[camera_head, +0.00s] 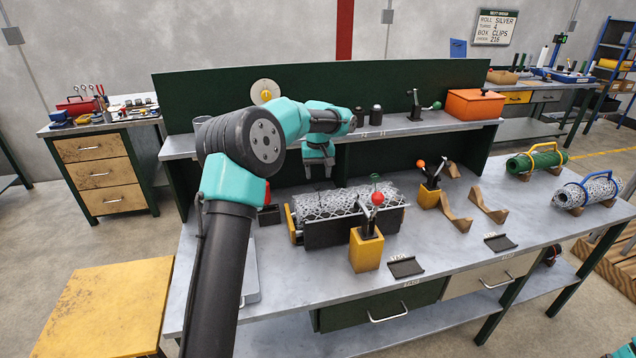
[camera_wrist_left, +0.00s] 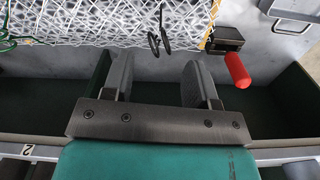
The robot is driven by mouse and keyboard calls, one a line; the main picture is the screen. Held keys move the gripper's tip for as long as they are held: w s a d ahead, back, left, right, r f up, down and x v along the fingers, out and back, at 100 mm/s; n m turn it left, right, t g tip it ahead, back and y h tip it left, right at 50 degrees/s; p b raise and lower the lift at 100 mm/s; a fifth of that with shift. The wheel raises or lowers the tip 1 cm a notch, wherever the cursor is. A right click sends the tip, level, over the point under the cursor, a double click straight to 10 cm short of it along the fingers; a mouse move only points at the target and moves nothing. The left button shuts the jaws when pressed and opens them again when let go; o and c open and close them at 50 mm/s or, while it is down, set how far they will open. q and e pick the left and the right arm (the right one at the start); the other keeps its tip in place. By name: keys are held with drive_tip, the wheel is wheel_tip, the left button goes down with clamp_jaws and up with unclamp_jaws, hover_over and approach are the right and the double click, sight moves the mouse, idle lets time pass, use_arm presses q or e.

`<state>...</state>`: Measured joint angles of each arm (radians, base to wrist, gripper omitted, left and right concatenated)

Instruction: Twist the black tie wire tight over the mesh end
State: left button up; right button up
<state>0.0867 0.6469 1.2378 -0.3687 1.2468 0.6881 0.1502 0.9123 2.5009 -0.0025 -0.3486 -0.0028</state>
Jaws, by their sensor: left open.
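The silver mesh (camera_head: 335,203) lies as a roll in a dark cradle on the bench, and its diamond weave fills the top of the left wrist view (camera_wrist_left: 105,22). The black tie wire (camera_wrist_left: 154,42) stands out from the mesh edge as curled black loops. I cannot pick it out in the head view. My left gripper (camera_head: 319,172) hangs over the bench just behind the mesh. In the wrist view its two fingers (camera_wrist_left: 160,68) are spread with nothing between them, and the wire loops lie just beyond the fingertips, apart from them. My right gripper is not in view.
A red handle (camera_wrist_left: 237,70) on a black block sits just right of the fingers. A yellow clamp post (camera_head: 366,252) stands in front of the mesh. Wooden cradles (camera_head: 487,206) lie to the right. The shelf with an orange box (camera_head: 474,105) runs behind.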

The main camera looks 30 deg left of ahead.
sight(318, 181)
use_arm(q)
drive_tip(key=n, duration=0.5)
drive_tip(key=shift+n, duration=0.4)
wheel_tip(318, 181, down, 4)
drive_tip(key=shift+f, duration=0.1)
drive_tip(key=c, duration=0.8)
drive_tip(key=m, duration=0.6)
drive_tip(key=shift+c, duration=0.2)
drive_tip(key=m, duration=0.6)
